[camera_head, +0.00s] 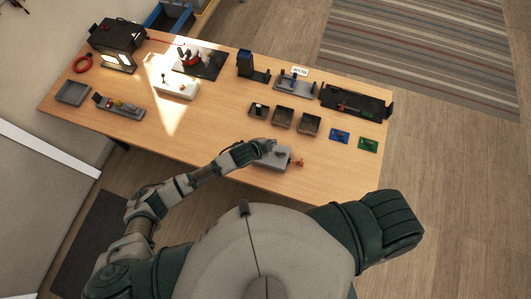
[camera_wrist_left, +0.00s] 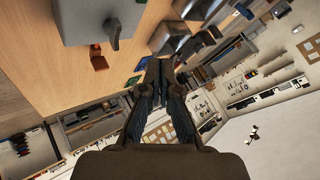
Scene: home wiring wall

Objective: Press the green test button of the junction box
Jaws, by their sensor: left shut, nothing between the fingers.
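A grey box (camera_head: 272,160), probably the junction box, sits near the table's front edge. In the left wrist view the grey box (camera_wrist_left: 82,18) shows a dark lever (camera_wrist_left: 113,34) on one face and an orange piece (camera_wrist_left: 97,58) beside it. I cannot make out a green button in either view. My left gripper (camera_head: 268,146) is at the box's upper left edge in the head view; whether it touches is unclear. In the left wrist view its fingers (camera_wrist_left: 153,66) are together and empty, with the box to the upper left. My right gripper is out of view.
Three small dark bins (camera_head: 283,118) stand behind the box. A blue card (camera_head: 339,136) and a green card (camera_head: 368,145) lie to the right. A white box (camera_head: 177,88), a black tray (camera_head: 355,103) and a lamp unit (camera_head: 117,38) stand farther back. Bare wood lies left of the box.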

